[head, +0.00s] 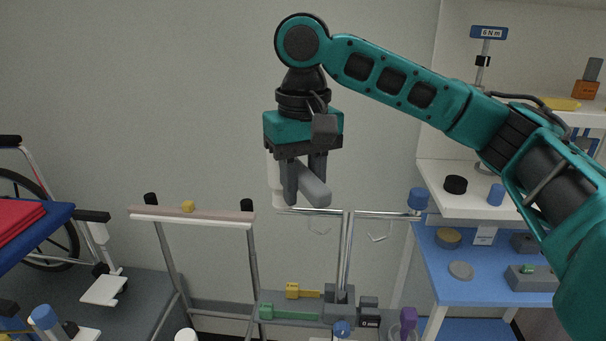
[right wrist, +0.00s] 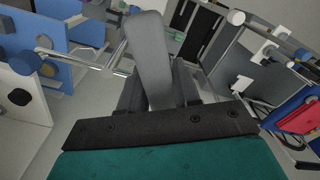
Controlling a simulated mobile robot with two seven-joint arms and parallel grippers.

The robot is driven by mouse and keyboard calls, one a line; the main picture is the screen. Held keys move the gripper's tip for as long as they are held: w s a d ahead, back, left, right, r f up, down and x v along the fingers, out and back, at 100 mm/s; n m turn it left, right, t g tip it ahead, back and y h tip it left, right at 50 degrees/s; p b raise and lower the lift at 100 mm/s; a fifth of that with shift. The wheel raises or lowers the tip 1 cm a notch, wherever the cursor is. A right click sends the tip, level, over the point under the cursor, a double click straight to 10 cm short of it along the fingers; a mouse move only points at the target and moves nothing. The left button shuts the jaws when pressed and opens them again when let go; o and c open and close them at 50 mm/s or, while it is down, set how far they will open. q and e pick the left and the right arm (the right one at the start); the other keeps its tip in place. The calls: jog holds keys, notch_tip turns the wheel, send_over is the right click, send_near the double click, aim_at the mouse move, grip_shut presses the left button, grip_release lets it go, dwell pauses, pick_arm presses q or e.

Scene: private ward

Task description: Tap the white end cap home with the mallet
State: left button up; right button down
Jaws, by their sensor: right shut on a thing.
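My right gripper (head: 305,195) is shut on a grey bar, which I take to be the mallet (head: 312,187). It points down in mid-air above the stand. In the right wrist view the grey bar (right wrist: 149,60) rises from between the fingers; the rest of it is hidden. A white upright cylinder (head: 274,180) shows at the left finger, partly covered. I cannot tell whether it is the white end cap or part of the mallet. The left end of the stand's crossbar (head: 385,215) lies just below it. My left gripper is not in view.
A blue cap (head: 418,198) sits at the crossbar's right end. A walker-like frame (head: 190,217) stands left of the stand, and a wheelchair (head: 100,225) is farther left. A blue shelf (head: 455,292) with several small items is at right. Bare wall lies behind the gripper.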

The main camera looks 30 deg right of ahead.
aim_at(303, 170)
dwell(0.4)
jog(key=shift+r, duration=1.55)
notch_tip(303, 170, down, 4)
jog(key=shift+f, duration=0.2)
jog(key=shift+r, duration=2.55)
jog(key=shift+r, duration=3)
